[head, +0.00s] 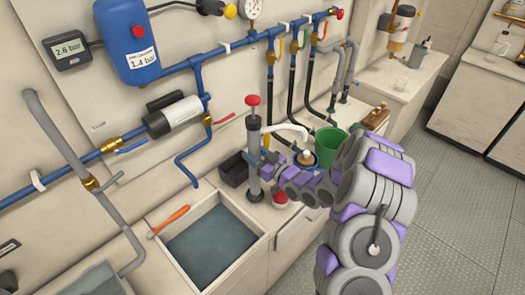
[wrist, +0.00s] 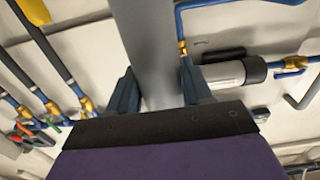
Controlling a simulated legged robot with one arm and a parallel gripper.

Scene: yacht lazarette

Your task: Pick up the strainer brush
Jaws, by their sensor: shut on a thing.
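An orange-handled tool (head: 170,220), possibly the strainer brush, lies across the left rim of the sink basin in the head view; its far end is too small to make out. My gripper (head: 263,165) is well to the right of it and above the counter. It is shut on a grey upright cylinder with a red knob on top, like a hand pump (head: 253,133). In the wrist view, the grey cylinder (wrist: 147,40) stands between the two fingers of my gripper (wrist: 160,88). The cylinder's lower end appears at counter level; whether it touches is unclear.
The basin (head: 258,228) holds dark water. A dark box (head: 233,170) stands left of the cylinder and a green bucket (head: 328,142) to its right. Blue pipes (head: 190,150) and a blue tank (head: 128,40) line the wall. Open floor (head: 460,200) lies at right.

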